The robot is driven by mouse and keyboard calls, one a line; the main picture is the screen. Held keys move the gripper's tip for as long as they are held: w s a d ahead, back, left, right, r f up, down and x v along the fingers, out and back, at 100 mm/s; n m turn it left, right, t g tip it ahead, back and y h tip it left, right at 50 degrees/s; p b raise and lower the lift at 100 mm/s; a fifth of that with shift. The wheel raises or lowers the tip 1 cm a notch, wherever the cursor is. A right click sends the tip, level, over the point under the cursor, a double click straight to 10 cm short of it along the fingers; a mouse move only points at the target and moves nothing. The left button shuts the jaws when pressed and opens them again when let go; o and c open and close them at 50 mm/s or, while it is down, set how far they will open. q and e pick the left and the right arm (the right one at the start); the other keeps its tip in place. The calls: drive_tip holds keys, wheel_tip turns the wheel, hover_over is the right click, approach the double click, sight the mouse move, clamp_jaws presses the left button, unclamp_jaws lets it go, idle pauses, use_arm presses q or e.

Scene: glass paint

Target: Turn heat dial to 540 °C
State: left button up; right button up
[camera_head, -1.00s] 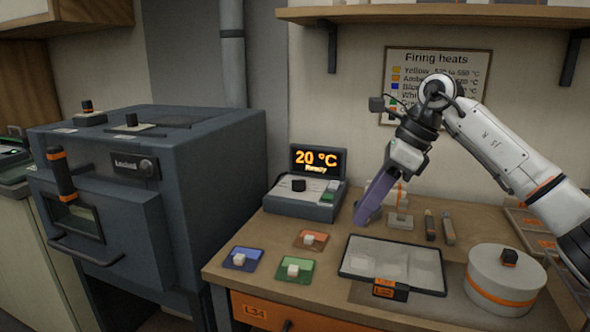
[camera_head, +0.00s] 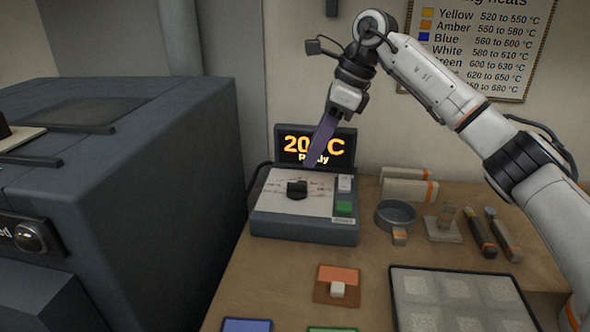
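The heat dial (camera_head: 297,190) is a black knob on the sloped pale face of the control box (camera_head: 305,228). The display (camera_head: 290,148) behind it reads 20 °C and Ready, partly covered by my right gripper. My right gripper (camera_head: 313,160) has purple fingers that point down and to the left, in front of the display and above the dial. A small gap seems to show between fingertips and dial. The fingers are seen edge-on, so I cannot tell whether they are open. My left gripper is not in view.
A green button (camera_head: 344,207) and a white switch (camera_head: 345,184) sit on the box's right side. A round grey dish (camera_head: 396,216) and pale blocks (camera_head: 408,188) stand to the right. The dark kiln (camera_head: 150,190) fills the left. A firing heats chart (camera_head: 480,45) hangs on the wall.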

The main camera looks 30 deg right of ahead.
sight(297, 182)
drive_tip(key=x, duration=0.7)
drive_tip(key=shift+w+a+f, duration=0.15)
drive_tip(key=shift+f, duration=0.2)
clamp_jaws()
